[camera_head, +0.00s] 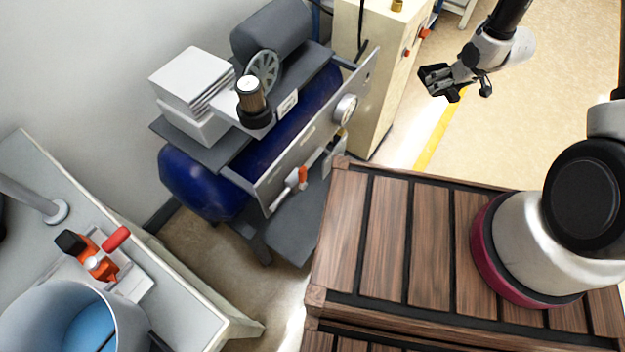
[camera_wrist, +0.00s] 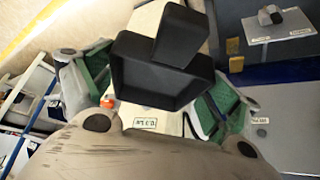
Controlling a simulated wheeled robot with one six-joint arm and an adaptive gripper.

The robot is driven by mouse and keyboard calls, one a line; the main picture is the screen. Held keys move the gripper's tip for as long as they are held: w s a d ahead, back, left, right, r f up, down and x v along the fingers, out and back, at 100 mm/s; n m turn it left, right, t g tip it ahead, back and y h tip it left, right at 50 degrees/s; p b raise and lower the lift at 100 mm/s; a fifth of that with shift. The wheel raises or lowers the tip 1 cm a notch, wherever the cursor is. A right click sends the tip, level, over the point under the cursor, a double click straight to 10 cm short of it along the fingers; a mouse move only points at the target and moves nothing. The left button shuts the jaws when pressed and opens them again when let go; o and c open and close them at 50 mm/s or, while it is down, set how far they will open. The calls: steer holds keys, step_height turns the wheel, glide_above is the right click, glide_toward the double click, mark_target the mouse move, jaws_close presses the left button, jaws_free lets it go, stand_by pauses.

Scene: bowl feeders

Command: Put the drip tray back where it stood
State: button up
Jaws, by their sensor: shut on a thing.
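My gripper (camera_head: 440,82) is at the upper right in the head view, held in the air over the pale floor beyond the wooden crate top. In the wrist view my gripper (camera_wrist: 155,85) has its green-padded fingers on either side of a black, shallow, open-sided piece with a raised block, which I take as the drip tray (camera_wrist: 165,92). It is shut on this tray and the tray is tilted in the view. In the head view the tray is a small dark shape, hard to tell from the fingers.
A blue compressor (camera_head: 190,180) with a grey panel stands left of centre, a dark plate (camera_head: 298,225) low beside it. A cream cabinet (camera_head: 372,90) stands behind. The wooden crate top (camera_head: 385,235) is bare beside my base. A bench (camera_head: 190,310) holds an orange-handled device (camera_head: 98,262).

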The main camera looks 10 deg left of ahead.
steer(key=s+a+f+n+g+y, duration=0.15)
steer(key=a+f+n, duration=0.3)
steer(key=f, duration=0.65)
steer(key=s+a+f+n+g+y, duration=0.15)
steer(key=a+f+n, duration=0.3)
steer(key=f, duration=0.55)
steer(key=s+a+f+n+g, duration=0.2)
steer(key=s+a+f+n, duration=0.15)
steer(key=s+f, duration=0.65)
steer(key=s+a+f+n+g, duration=0.2)
steer(key=s+a+f+n, duration=0.15)
steer(key=s+f, duration=0.65)
steer(key=shift+n+g, duration=0.3)
steer(key=shift+n, duration=0.2)
steer(key=s+a, duration=0.1)
steer(key=a, duration=0.4)
steer(key=s+a+f, duration=0.1)
steer(key=s+a, duration=0.1)
steer(key=a, duration=0.3)
steer(key=s+a+f, duration=0.1)
steer(key=s+a, duration=0.1)
steer(key=a, duration=0.3)
steer(key=shift+a, duration=0.15)
steer(key=shift+s+a, duration=0.3)
steer(key=shift+a, duration=0.15)
steer(key=shift+w+d+f, duration=0.1)
steer(key=shift+f, duration=1.6)
steer(key=shift+f, duration=0.1)
